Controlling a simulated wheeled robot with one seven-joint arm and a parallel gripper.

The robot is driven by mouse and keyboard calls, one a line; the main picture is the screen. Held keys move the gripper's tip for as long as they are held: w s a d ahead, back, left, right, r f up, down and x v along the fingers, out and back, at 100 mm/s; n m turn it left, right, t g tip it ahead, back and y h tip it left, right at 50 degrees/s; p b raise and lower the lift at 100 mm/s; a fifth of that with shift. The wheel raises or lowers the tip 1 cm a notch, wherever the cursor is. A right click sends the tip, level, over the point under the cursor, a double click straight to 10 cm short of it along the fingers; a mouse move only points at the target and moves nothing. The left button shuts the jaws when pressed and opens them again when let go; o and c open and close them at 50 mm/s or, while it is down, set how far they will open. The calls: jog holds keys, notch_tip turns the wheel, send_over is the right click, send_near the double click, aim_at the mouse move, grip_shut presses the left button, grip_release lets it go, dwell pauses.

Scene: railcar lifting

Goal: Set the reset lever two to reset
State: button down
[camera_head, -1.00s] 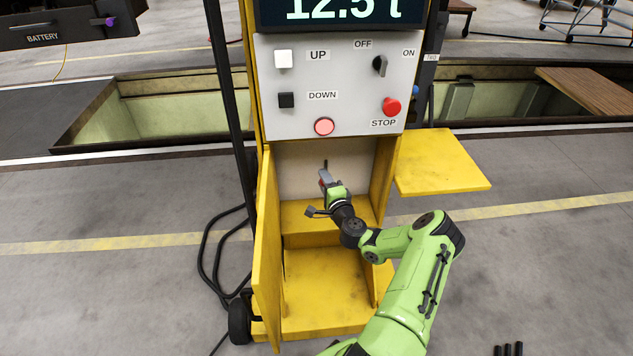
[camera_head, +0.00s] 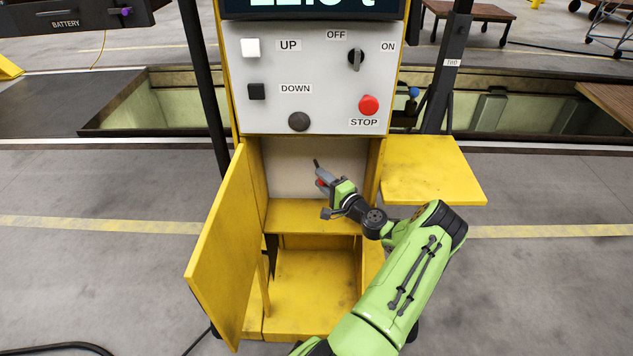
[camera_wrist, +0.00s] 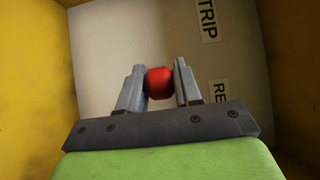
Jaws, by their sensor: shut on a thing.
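The lever's red knob (camera_wrist: 160,82) sits between the two grey fingers of my gripper (camera_wrist: 160,85) in the wrist view. My gripper is shut on it. In the head view my gripper (camera_head: 322,178) reaches into the upper compartment of the yellow cabinet, and only a little of the red knob (camera_head: 320,183) shows. A TRIP label (camera_wrist: 208,20) and a partly hidden label starting "RE" (camera_wrist: 218,93) are on the pale back panel. The knob is roughly level with the "RE" label in the wrist picture. The lever's shaft is hidden.
Yellow walls (camera_wrist: 38,80) flank the compartment closely. The cabinet door (camera_head: 222,245) stands open at left, and a yellow side shelf (camera_head: 432,170) juts out at right. A control panel (camera_head: 310,85) with buttons is above. Cables (camera_head: 60,348) lie on the floor at left.

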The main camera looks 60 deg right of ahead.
jog(key=shift+f, duration=0.1)
jog(key=c, duration=0.8)
grip_release()
jog(key=shift+o, duration=0.2)
jog(key=p+v, duration=0.2)
jog(key=v, duration=1.3)
jog(key=shift+s+p, duration=0.3)
jog(key=shift+s, duration=0.1)
jog(key=shift+a, duration=0.15)
